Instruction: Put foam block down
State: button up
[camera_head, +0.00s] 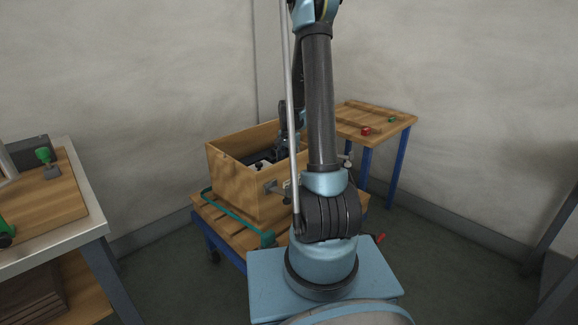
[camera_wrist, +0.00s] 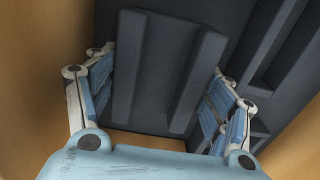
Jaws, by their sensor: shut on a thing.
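The foam block (camera_wrist: 155,70) is dark grey with raised ribs. It fills the middle of the wrist view, between the two blue-padded fingers of my gripper (camera_wrist: 160,85). My gripper is shut on it. In the head view my gripper (camera_head: 284,143) reaches down into an open wooden box (camera_head: 232,184), partly hidden behind my own arm. Dark grey shapes (camera_head: 256,158) show inside the box there, and I cannot tell which of them is the held block. I cannot see whether its underside touches anything.
More dark grey material (camera_wrist: 268,75) lies right of the block, close to my right finger. The box stands on a slatted wooden cart (camera_head: 215,215). A metal-edged workbench (camera_head: 85,205) is at left.

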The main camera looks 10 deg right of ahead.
jog(key=shift+f, duration=0.1)
jog(key=o, duration=1)
jog(key=shift+c, duration=0.2)
notch_tip(320, 180, up, 12)
jog(key=s+r+n, duration=0.3)
jog(key=s+r, duration=0.2)
jog(key=s, duration=0.5)
jog(key=s+f+n+t, duration=0.1)
jog(key=s+n, duration=0.3)
jog(key=s, duration=0.9)
jog(key=s+a+f+n+t, duration=0.1)
jog(key=s+f+n, duration=0.3)
jog(key=s, duration=0.8)
jog(key=shift+s+f, duration=0.15)
jog(key=shift+s, duration=0.2)
